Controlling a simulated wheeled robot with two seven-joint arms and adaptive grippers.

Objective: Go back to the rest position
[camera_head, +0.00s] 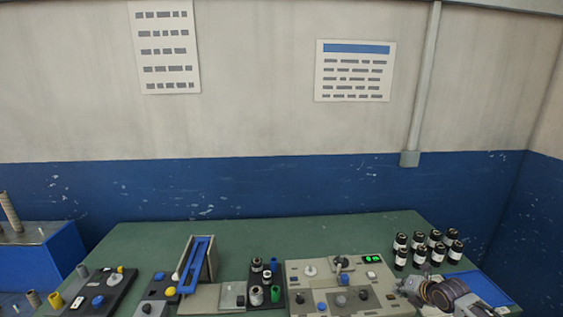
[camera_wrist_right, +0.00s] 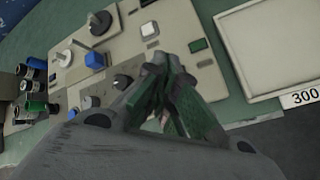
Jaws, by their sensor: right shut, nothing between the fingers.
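My right gripper (camera_head: 408,286) is at the lower right in the head view, by the right edge of the beige machine panel (camera_head: 300,268). In the right wrist view my right gripper (camera_wrist_right: 170,68) has its fingers together with nothing between them. The panel with its knobs and green display lies beyond the fingertips there. My left gripper is not in view.
A blue angled frame (camera_head: 193,266) and small spools (camera_head: 257,294) stand left of the panel. The green table's back strip (camera_head: 290,232) is clear.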

